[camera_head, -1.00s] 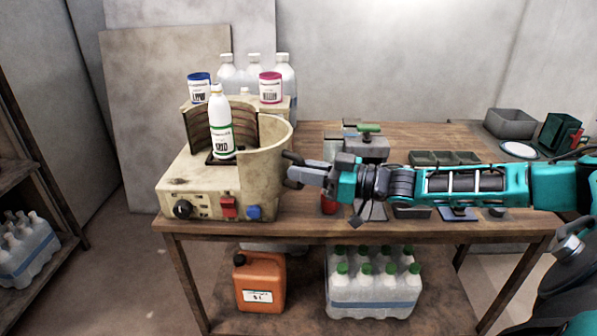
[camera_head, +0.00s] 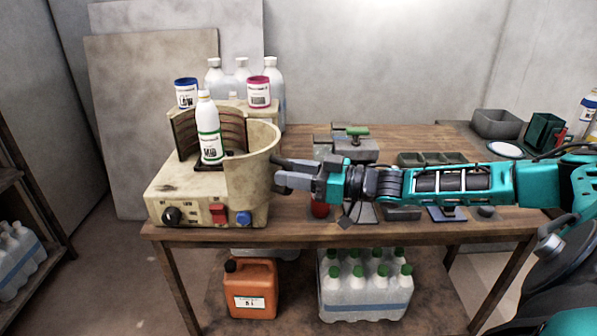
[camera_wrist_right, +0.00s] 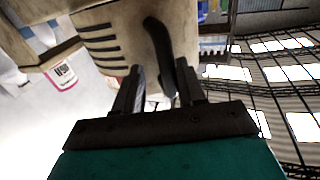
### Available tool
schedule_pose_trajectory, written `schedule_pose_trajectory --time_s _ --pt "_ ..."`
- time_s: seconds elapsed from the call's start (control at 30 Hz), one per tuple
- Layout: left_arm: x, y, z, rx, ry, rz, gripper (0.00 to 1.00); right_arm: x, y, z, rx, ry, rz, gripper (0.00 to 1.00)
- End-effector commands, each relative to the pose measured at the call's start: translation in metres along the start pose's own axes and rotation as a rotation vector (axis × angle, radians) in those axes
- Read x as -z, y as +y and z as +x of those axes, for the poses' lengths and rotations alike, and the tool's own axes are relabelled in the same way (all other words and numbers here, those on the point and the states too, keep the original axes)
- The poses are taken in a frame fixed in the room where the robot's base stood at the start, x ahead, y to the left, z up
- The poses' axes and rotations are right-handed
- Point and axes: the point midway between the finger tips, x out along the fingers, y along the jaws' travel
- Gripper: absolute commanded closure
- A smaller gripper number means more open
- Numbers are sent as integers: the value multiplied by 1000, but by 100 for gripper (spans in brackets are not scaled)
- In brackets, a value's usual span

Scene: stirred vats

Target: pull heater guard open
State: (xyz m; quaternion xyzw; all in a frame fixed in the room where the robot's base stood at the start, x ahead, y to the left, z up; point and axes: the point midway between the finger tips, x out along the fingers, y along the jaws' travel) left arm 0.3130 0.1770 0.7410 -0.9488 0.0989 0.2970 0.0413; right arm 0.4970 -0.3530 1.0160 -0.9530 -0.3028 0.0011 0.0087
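The heater (camera_head: 175,195) is a beige box with a dark knob and red and blue switches, on the left of the table. Its curved beige guard (camera_head: 255,160) stands around the right side of a white bottle with a green-banded label (camera_head: 209,135). My right gripper (camera_head: 278,176) is at the guard's right outer side. In the right wrist view, its two dark fingers (camera_wrist_right: 160,88) are apart. The guard's dark curved handle (camera_wrist_right: 158,48) reaches down between them, with gaps visible beside it. The exact contact is unclear. My left gripper is out of view.
Blue-lidded (camera_head: 186,92) and pink-lidded (camera_head: 259,92) tubs and clear bottles (camera_head: 240,68) stand behind the heater. A green-handled grey block (camera_head: 356,146) and trays (camera_head: 432,158) lie behind my right arm. An orange canister (camera_head: 250,288) and bottle pack (camera_head: 365,290) are below the table.

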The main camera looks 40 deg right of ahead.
Motion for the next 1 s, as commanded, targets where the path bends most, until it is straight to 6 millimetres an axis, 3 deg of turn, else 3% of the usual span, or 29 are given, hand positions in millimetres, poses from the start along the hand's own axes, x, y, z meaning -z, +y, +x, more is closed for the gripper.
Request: schedule_pose_trajectory --time_s 0.27,0.7,1.0 --pt "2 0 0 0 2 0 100 -2 0 -23 0 -9 1 62" --pt "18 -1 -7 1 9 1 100 1 0 -107 0 -5 -2 62" --pt "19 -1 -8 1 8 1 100 1 0 -129 0 0 -2 62"
